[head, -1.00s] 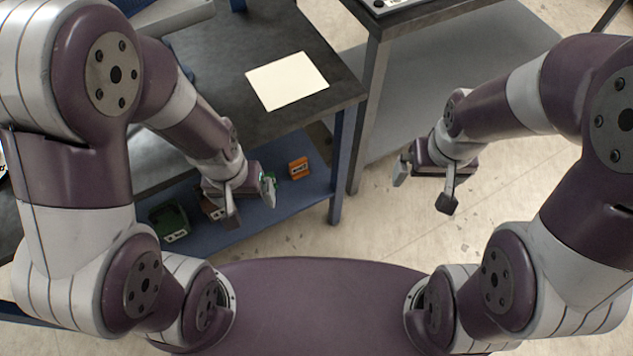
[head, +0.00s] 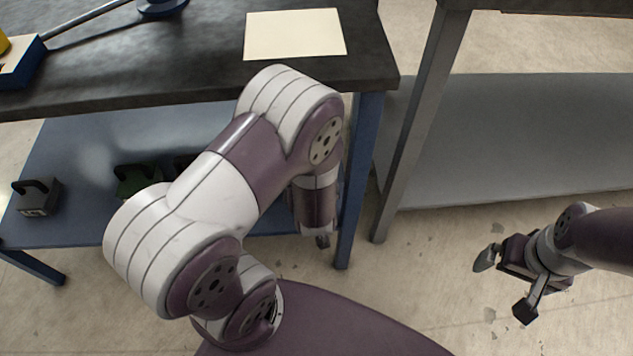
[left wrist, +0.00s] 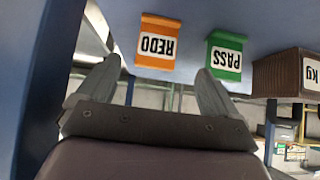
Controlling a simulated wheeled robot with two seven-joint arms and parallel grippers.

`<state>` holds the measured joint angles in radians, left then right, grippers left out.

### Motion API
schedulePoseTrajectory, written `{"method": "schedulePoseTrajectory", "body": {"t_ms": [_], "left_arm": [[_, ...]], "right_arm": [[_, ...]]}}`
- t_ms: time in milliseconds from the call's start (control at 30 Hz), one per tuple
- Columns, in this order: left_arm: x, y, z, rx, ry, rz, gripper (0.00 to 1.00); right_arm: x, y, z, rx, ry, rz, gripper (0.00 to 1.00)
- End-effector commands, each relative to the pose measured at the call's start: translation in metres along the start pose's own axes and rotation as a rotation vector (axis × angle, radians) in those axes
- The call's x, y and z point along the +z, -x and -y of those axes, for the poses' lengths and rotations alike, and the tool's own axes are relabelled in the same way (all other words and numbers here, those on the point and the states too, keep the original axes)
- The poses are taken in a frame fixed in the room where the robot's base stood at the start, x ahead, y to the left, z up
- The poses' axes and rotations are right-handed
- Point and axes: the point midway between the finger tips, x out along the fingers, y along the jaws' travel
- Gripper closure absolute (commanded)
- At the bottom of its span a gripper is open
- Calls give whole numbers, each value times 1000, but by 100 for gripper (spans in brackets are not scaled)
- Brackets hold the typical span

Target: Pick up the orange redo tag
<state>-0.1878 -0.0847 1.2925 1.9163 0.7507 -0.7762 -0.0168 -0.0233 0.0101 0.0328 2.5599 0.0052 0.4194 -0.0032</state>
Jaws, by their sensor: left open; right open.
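The orange redo tag (left wrist: 159,45) shows upside down in the left wrist view, on the blue lower shelf (head: 85,150). My left gripper (left wrist: 153,88) is open and empty. Its two fingers point toward the tag, which appears between and beyond them, apart from both. In the head view my left arm hides the tag and most of the left gripper, near the shelf's right end. A green pass tag (left wrist: 225,57) stands beside the orange one. My right gripper (head: 506,285) is open and empty over the floor at the right.
A brown weight (left wrist: 290,72) stands beside the green tag. A green weight (head: 135,178) and a dark grey weight (head: 38,197) sit farther left on the shelf. A blue table leg (head: 360,180) stands close to my left arm. The dark tabletop (head: 200,75) overhangs the shelf.

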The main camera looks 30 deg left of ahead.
Motion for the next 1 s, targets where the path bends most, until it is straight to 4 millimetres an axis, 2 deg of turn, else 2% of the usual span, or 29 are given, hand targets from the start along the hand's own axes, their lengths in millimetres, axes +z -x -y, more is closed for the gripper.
{"method": "schedulePoseTrajectory", "body": {"t_ms": [33,100,300,500,633,833,867,1000], "left_arm": [[8,-20,1,-4,6,0,6],[8,-36,1,-2,5,0,6],[4,-61,0,0,1,2,6],[2,-100,-4,0,3,2,6],[-2,-110,-4,0,0,2,6],[-4,-109,-4,1,-1,3,6],[-4,-109,-4,1,-1,3,13],[-4,-109,-4,1,-1,3,58]], "right_arm": [[2,-19,0,0,0,1,0],[4,-30,0,0,0,2,0],[6,-44,0,0,0,1,0],[10,-81,0,0,0,2,0],[11,-86,0,0,0,1,0],[10,-83,0,0,0,1,0],[10,-83,0,0,0,1,0],[10,-83,0,0,0,1,0]]}}
